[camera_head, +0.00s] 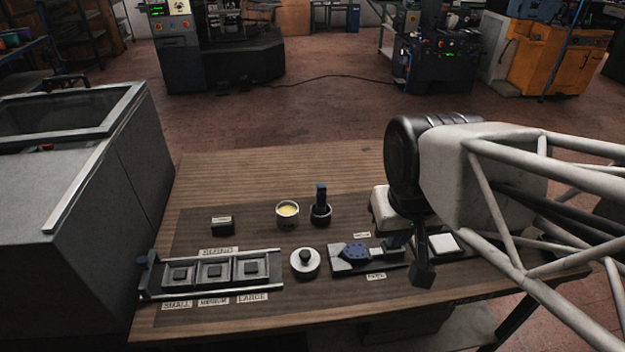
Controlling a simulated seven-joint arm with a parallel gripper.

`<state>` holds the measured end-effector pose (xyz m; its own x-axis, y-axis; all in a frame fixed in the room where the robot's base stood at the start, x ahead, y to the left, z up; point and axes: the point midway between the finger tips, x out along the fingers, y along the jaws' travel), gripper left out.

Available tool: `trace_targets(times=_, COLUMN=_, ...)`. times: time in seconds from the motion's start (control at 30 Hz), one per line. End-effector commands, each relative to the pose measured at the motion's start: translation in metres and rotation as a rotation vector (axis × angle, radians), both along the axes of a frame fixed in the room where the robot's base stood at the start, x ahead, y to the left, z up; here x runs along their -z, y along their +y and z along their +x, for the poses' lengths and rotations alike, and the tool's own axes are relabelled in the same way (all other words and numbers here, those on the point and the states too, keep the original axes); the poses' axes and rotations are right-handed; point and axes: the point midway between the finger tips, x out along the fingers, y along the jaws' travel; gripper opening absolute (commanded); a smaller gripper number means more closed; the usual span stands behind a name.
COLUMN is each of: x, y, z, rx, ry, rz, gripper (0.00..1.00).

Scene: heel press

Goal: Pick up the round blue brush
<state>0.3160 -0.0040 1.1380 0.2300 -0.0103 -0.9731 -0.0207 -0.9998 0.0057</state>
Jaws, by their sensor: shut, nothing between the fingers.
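My gripper (423,276) is shut and empty, pointing down over the right part of the table. It is well to the right of the cup and nearer the front edge, apart from the brush.
A white pot with yellow contents (287,214) stands just left of the cup. A grey cabinet (75,180) borders the table's left.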

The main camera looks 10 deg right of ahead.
Motion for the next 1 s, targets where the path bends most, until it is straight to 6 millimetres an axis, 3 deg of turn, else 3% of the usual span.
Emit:
trace_targets(times=0.27, x=0.0000, y=0.0000, z=0.0000, rx=0.000, ry=0.000, rz=0.000, gripper=0.03)
trace_targets(times=0.63, x=0.0000, y=0.0000, z=0.0000, rx=0.000, ry=0.000, rz=0.000, gripper=0.60)
trace_targets(times=1.0, x=-0.0002, y=0.0003, z=0.0024, rx=-0.009, ry=0.002, rz=-0.001, gripper=0.60)
